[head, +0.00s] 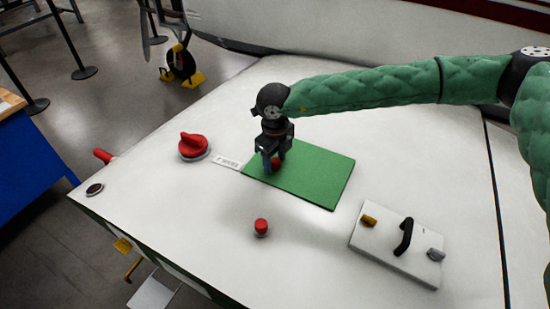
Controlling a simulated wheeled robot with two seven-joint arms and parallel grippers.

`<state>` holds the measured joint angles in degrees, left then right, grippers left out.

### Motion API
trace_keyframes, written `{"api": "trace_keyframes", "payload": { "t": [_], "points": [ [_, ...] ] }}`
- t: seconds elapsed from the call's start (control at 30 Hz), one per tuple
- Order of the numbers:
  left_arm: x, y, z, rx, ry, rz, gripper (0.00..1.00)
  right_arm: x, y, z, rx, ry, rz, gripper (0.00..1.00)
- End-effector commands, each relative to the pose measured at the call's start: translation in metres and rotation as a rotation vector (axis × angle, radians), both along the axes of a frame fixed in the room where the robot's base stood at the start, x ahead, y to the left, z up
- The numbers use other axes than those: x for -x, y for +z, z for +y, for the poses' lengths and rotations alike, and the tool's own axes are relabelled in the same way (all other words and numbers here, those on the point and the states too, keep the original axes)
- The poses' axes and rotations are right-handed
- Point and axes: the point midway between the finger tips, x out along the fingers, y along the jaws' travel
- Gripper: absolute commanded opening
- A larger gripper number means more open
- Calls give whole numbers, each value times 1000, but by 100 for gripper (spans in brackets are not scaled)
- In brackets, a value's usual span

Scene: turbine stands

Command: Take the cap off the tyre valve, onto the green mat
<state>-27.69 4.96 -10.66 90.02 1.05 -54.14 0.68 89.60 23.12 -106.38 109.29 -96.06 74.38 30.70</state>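My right gripper (275,162) points down over the left part of the green mat (318,178). A small red piece, which looks like the cap (277,163), shows between its fingers, low at the mat. The fingers stand close on either side of it, with no clear gap. I cannot tell whether the piece touches the mat. Another small red cylinder (261,227) stands on the white surface in front of the mat; I cannot make out a tyre valve stem there. My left gripper is not in view.
A large red knob (193,146) and a white label (228,162) are left of the mat. A white plate (395,243) with a black handle and small fittings lies at the right front. A dark round fitting (95,189) sits near the left edge. The front middle is mostly clear.

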Motion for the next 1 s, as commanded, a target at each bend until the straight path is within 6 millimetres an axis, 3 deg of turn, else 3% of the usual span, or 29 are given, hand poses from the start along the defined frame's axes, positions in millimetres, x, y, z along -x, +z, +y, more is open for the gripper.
{"api": "trace_keyframes", "payload": {
  "t": [0.13, 0.2, 0.47, 1.0],
  "points": [
    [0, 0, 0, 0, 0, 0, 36, 0, 0, 0, 0, 0, 0, 49],
    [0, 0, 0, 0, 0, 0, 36, 0, 0, 0, 0, 0, 0, 56],
    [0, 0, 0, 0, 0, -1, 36, 0, 1, 0, 0, 0, 0, 56],
    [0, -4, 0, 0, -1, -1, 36, 0, 32, 0, -1, 0, -1, 56]
  ]
}}
